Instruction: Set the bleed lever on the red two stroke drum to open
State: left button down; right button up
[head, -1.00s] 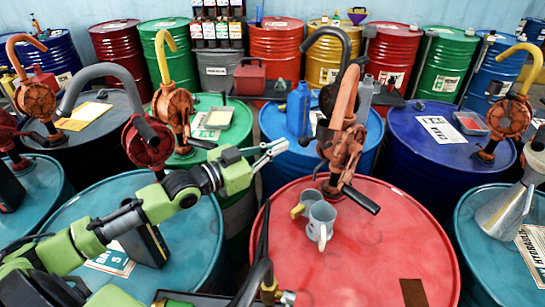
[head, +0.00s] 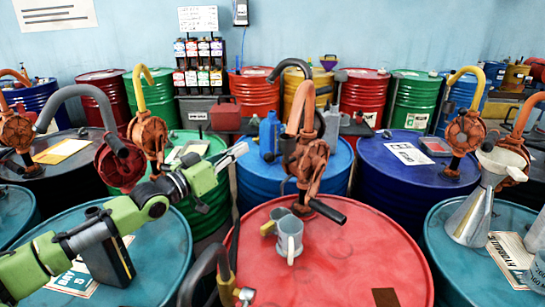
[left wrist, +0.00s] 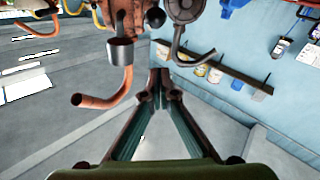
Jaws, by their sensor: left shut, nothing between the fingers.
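The red drum (head: 330,260) stands front centre in the head view, with a rust-orange crank pump (head: 308,165) on its lid. My left gripper (head: 236,151) is above the gap between the teal, green and blue drums, left of the red drum's pump, shut and empty. In the left wrist view its fingers (left wrist: 159,75) converge, with an orange curved pipe (left wrist: 115,85) to their left. My right gripper is out of view.
A teal drum (head: 165,265) lies under my left arm, with a dark can (head: 110,250) on it. A blue drum (head: 255,185) with a blue bottle (head: 269,133) stands behind. A metal funnel (head: 475,210) stands on the right teal drum. A dark curved pipe (head: 200,270) rises at the front.

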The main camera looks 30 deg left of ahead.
pick_arm(q)
jog(key=w, duration=0.3)
jog(key=w+d+p, duration=0.1)
jog(key=w, duration=0.2)
jog(key=w+r, duration=0.1)
jog(key=w, duration=0.2)
jog(key=shift+w+d+r, duration=0.1)
jog(key=shift+w+d, duration=0.05)
jog(key=shift+d, duration=0.25)
jog(key=f, duration=0.1)
jog(key=s+f+p, duration=0.1)
jog(key=f, duration=0.1)
jog(key=shift+d+f, duration=0.1)
jog(key=shift+d, duration=0.1)
jog(key=shift+s+f, duration=0.1)
jog(key=shift+f, duration=0.35)
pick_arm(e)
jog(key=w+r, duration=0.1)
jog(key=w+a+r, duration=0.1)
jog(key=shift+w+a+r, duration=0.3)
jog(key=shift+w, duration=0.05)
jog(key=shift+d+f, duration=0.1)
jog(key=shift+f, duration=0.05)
